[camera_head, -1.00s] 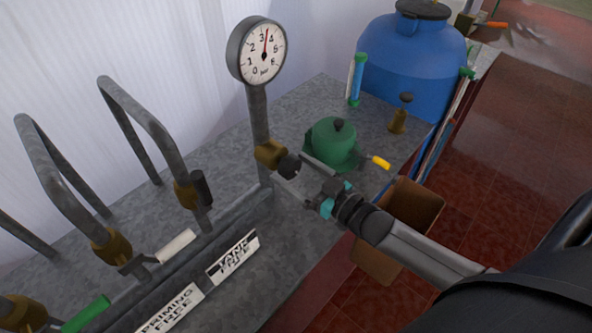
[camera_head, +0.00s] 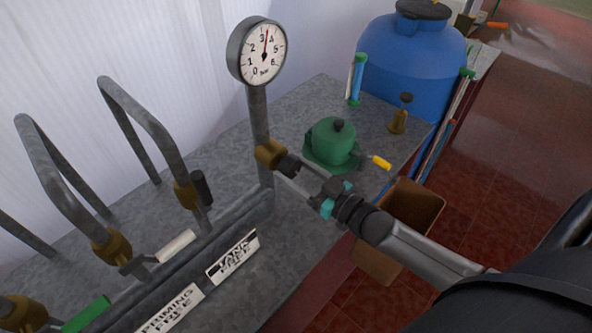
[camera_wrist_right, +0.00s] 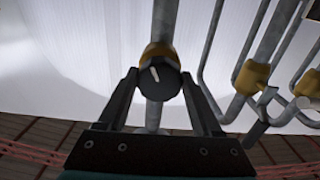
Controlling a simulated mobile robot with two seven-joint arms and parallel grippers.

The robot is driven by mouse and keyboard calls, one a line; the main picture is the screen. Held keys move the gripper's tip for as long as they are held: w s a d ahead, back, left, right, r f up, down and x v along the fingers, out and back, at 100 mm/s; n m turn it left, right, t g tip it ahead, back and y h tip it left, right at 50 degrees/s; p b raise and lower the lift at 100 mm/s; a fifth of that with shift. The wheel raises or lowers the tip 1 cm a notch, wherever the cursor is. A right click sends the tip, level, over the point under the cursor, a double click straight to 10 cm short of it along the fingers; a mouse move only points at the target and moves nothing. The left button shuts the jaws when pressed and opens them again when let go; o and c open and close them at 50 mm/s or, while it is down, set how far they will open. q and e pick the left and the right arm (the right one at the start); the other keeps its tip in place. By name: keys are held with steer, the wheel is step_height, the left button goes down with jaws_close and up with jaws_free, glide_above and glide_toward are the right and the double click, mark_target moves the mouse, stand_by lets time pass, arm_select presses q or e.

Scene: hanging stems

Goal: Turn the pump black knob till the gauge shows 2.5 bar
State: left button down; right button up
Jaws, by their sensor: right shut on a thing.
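The pressure gauge (camera_head: 257,63) stands on a grey pipe in the head view. Its needle points nearly straight up, between 3 and 4 bar. The pump's black knob (camera_wrist_right: 158,82) sits on a brass valve body below the gauge. In the wrist view its white mark points up and slightly left. My right gripper (camera_head: 290,169) is shut on the black knob, with one finger on each side of it; it also shows in the wrist view (camera_wrist_right: 159,76). In the head view the fingers partly hide the knob. My left gripper is not in view.
A green round device (camera_head: 333,141) with a yellow lever (camera_head: 381,163) stands close behind my right gripper. A blue tank (camera_head: 412,65) and a small brass fitting (camera_head: 400,115) are farther back. Bent pipes with brass valves (camera_head: 185,195) rise to the left. A brown box (camera_head: 413,210) lies below the bench edge.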

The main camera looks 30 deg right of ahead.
steer(key=n+p, duration=0.1)
steer(key=n, duration=0.2)
steer(key=shift+n, duration=2.4)
steer(key=o, duration=1.4)
steer(key=shift+c, duration=0.2)
steer(key=v, duration=1.5)
steer(key=shift+d, duration=0.15)
